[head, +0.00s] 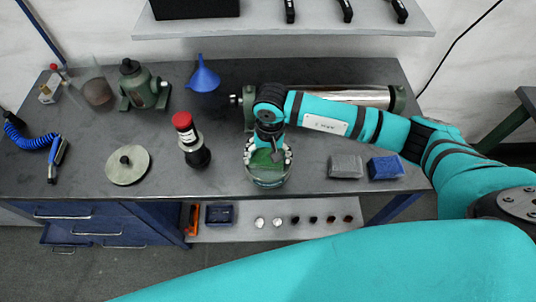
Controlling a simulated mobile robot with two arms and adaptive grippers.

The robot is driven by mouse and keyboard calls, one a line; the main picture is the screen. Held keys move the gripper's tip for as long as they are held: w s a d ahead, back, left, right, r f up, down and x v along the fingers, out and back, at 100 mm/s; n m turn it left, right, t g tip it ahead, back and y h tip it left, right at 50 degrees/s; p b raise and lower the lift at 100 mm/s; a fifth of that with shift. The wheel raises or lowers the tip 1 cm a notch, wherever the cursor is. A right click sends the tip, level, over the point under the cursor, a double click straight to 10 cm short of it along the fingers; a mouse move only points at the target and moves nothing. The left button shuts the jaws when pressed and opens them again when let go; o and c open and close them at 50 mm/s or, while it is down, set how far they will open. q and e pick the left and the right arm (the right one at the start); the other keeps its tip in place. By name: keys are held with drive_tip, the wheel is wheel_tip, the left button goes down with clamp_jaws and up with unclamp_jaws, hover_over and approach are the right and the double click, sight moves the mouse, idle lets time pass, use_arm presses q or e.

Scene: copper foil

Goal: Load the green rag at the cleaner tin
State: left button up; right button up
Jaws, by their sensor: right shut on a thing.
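The cleaner tin (268,183) is a round tin with a pale rim and a teal-green label. It stands near the front edge of the bench, in the middle of the head view. My right gripper (271,152) points down over the tin's open top, shut on the green rag (262,158). The rag shows as a green patch at the fingers, within the outline of the tin's rim. The gripper hides part of the rag, and I cannot tell whether the rag touches the tin. My left gripper is not in view.
A red-capped bottle (187,140) and a round pale disc (127,165) stand left of the tin. A grey block (345,166) and a blue block (385,168) lie right. A foil roller (350,97) and blue funnel (204,76) are behind. Bare bench lies between bottle and tin.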

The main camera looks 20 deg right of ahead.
drive_tip(key=shift+s+d+f+b, duration=0.1)
drive_tip(key=shift+s+f+b, duration=0.25)
drive_tip(key=shift+b, duration=0.5)
idle(2.1)
drive_tip(key=shift+w, duration=0.1)
idle(0.3)
drive_tip(key=shift+w+r+p, duration=0.25)
drive_tip(key=shift+r+p, duration=0.3)
drive_tip(key=shift+r, duration=0.65)
drive_tip(key=shift+r+p, duration=0.85)
drive_tip(key=shift+r, duration=1.65)
